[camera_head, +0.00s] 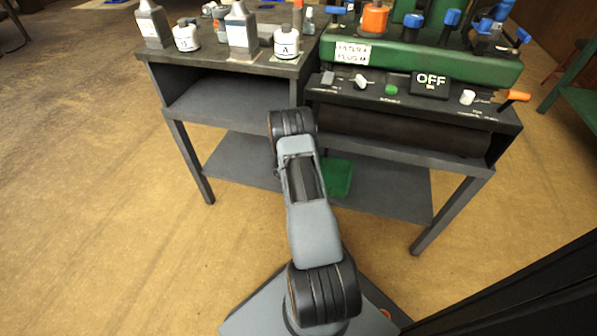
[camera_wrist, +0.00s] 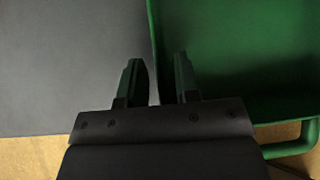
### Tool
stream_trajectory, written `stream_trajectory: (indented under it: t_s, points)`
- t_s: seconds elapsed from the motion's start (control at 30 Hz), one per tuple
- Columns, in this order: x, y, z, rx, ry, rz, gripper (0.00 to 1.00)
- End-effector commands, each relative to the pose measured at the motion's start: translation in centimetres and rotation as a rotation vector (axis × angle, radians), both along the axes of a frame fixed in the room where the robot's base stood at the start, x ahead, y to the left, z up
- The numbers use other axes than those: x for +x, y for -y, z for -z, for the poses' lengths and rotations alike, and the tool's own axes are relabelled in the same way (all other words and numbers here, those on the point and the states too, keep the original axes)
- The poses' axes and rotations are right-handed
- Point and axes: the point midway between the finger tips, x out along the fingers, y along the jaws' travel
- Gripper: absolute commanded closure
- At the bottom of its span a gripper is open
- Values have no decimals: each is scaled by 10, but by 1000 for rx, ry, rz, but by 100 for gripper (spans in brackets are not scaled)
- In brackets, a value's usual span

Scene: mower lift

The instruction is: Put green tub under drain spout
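The green tub (camera_head: 339,178) sits on the lower shelf under the machine in the head view, partly hidden by my arm. In the wrist view the tub's floor and walls (camera_wrist: 235,60) fill the right side, with a handle (camera_wrist: 292,140) at lower right. My gripper (camera_wrist: 159,72) is open, its two fingers apart across the line of the tub's left wall. The left finger shows over the grey shelf and the right one over the tub. I cannot tell if either touches it. My gripper is hidden in the head view. I cannot make out the drain spout.
The dark bench (camera_head: 232,62) holds labelled bottles at left and the green machine (camera_head: 440,65) with an OFF sign (camera_head: 430,83) at right. The lower shelf (camera_head: 390,192) is bare beside the tub. Bench legs (camera_head: 448,215) flank it. The floor at left is clear.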

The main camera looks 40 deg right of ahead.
Motion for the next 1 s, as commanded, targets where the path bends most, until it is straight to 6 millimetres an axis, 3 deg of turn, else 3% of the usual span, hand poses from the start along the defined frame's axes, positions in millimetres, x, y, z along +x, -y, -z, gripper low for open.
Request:
stream_trajectory:
  t_s: [0.27, 0.7, 1.0]
  points:
    - [0, -1, -5, 0, 0, 0, 70]
    - [-25, -51, -62, -1, 0, -1, 70]
    - [-36, -73, -84, -1, 0, -1, 70]
